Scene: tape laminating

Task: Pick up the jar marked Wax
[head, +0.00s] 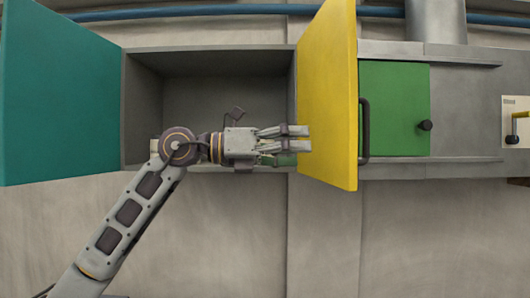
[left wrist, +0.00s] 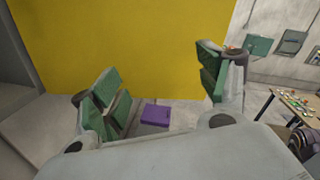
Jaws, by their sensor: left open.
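I cannot make out a jar marked Wax in either view. My left gripper (head: 300,138) is in front of the open grey cabinet, with its fingers pointing right toward the inner face of the yellow door (head: 331,95). In the left wrist view its green-padded fingers (left wrist: 160,80) are spread wide apart with nothing between them, and the yellow door fills the background. A small green patch shows beneath the fingers in the head view; I cannot tell whether it is a finger pad or a separate thing. My right gripper is not in view.
A teal door (head: 60,95) stands open at left. A green panel (head: 393,108) with a dark knob is to the right. A purple block (left wrist: 155,115) lies beyond the fingers.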

